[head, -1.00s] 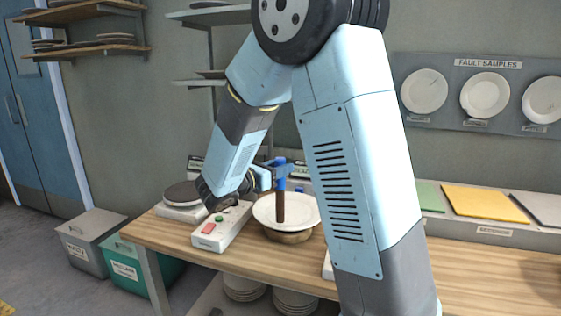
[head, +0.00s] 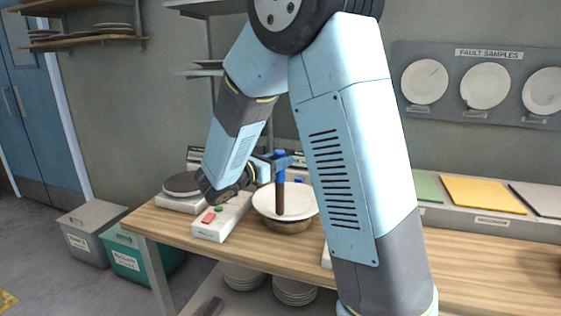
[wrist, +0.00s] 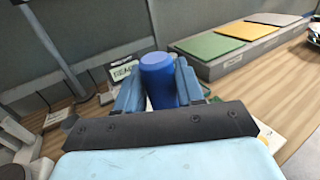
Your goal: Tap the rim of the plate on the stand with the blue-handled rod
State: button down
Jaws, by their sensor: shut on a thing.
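The plate (head: 300,201) is white and rests on a round brownish stand (head: 287,226) on the wooden bench. My gripper (head: 280,161) is above the plate, shut on the blue handle of the rod (head: 280,196). The rod hangs upright, its dark brown lower part in front of the plate's surface in the head view; I cannot tell whether its tip touches the plate. In the wrist view the blue handle (wrist: 160,80) sits between the two blue fingers of my gripper (wrist: 160,88). The plate is hidden in the wrist view.
A dark disc on a white base (head: 182,187) is farther left. Green and yellow pads (head: 482,195) lie on the ledge at right. Two bins (head: 87,236) stand on the floor at left.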

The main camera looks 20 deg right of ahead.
jog(key=shift+f, duration=0.35)
dwell(1.1)
jog(key=shift+r, duration=3.55)
